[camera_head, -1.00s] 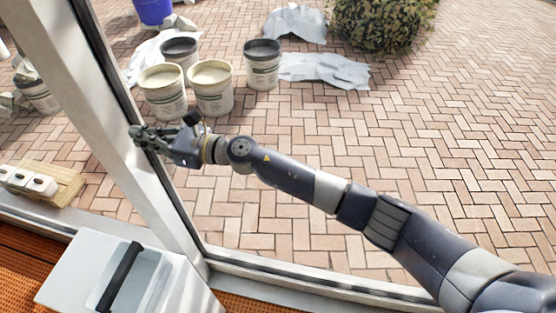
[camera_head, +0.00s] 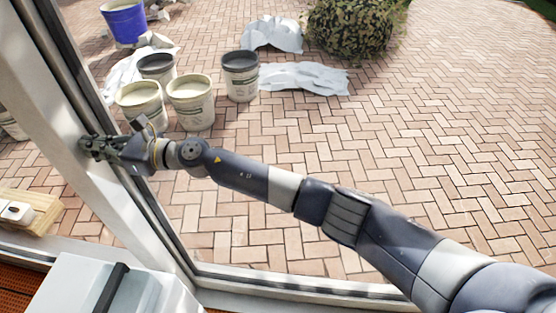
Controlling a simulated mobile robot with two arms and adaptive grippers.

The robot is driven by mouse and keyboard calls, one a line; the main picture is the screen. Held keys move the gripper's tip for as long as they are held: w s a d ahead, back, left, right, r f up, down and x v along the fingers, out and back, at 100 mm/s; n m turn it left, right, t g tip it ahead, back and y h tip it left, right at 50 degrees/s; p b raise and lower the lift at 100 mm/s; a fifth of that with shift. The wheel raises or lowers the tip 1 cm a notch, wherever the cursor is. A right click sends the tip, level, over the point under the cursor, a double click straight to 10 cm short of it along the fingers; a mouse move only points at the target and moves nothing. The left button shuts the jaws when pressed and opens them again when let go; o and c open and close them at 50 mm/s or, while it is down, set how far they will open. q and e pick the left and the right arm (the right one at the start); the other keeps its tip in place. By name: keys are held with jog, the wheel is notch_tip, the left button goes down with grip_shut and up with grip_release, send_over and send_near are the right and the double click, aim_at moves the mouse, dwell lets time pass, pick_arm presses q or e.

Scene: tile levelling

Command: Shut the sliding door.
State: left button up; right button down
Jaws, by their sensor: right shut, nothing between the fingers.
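The sliding door shows a white upright frame (camera_head: 125,212) running from the upper left down to the lower middle, with a bottom rail (camera_head: 300,290) along the sill. My right arm reaches in from the lower right. My right gripper (camera_head: 88,147) is shut with nothing between its fingers. Its fingertips are at the white upright, overlapping it in the picture; whether they touch it I cannot tell. My left gripper is not in view.
Outside lies brick paving (camera_head: 420,130) with several buckets, including a dark-rimmed one (camera_head: 240,76) and a blue one (camera_head: 124,22). Grey sheets (camera_head: 305,78) and a bush (camera_head: 350,28) stand beyond. A white box (camera_head: 80,285) with a black handle is at lower left. A wooden block (camera_head: 42,208) lies left.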

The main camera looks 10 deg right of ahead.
jog(key=shift+r, duration=0.3)
